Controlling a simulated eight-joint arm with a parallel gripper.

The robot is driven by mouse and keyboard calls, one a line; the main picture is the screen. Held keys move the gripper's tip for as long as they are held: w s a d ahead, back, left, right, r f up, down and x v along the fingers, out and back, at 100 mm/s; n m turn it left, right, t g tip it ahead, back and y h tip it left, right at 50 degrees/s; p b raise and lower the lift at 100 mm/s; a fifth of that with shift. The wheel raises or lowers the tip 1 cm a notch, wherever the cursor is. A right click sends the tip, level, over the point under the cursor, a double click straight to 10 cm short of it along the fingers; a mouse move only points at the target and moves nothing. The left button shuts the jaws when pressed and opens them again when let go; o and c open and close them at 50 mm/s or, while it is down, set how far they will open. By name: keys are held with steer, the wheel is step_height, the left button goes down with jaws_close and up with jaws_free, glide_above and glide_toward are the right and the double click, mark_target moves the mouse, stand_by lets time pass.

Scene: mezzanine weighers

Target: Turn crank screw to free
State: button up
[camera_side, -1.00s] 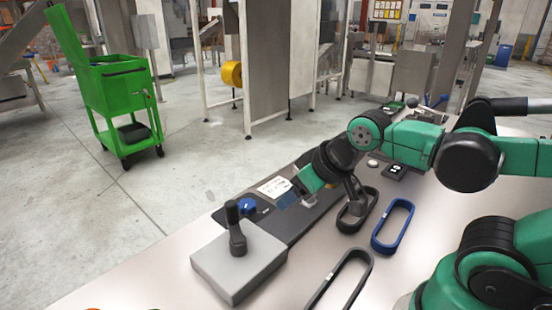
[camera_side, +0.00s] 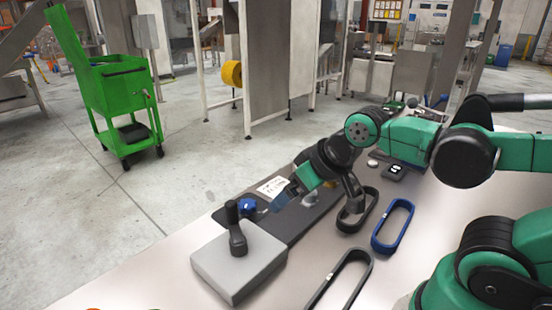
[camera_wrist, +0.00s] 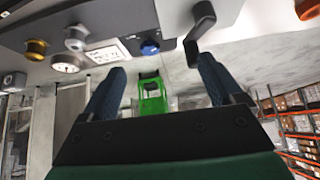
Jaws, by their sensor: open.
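The crank screw (camera_side: 236,228) is a black crank with an upright grip, standing on a grey block (camera_side: 238,262) at the lower left of the side view. In the wrist view the black crank (camera_wrist: 201,30) shows at the top, right of centre, hanging down in the tilted picture. My gripper (camera_side: 282,199) is to the right of the crank, over the dark panel, and apart from it. In the wrist view my gripper (camera_wrist: 160,75) has its two blue fingers spread, with nothing between them. The crank lies beyond the fingertips, nearer the right one.
The dark panel carries a blue knob (camera_side: 247,205) and a white label (camera_side: 272,186). The wrist view also shows a yellow knob (camera_wrist: 36,48) and a round gauge-like part (camera_wrist: 66,63). A black loop (camera_side: 370,208), a blue loop (camera_side: 377,243) and a dark loop (camera_side: 326,285) lie on the table.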

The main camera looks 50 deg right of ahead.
steer(key=w+d+r+m+g, duration=0.1)
steer(key=w+m+g, duration=0.2)
steer(key=w+m, duration=0.45)
steer(key=m+g, duration=0.4)
steer(key=m, duration=0.2)
glide_above(247, 204)
step_height(247, 204, down, 7)
steer(key=shift+s+r, duration=0.1)
steer(key=shift+d+f+m, duration=0.1)
steer(key=shift+f+m, duration=0.35)
steer(key=shift+f, duration=2.75)
steer(key=c, duration=1.3)
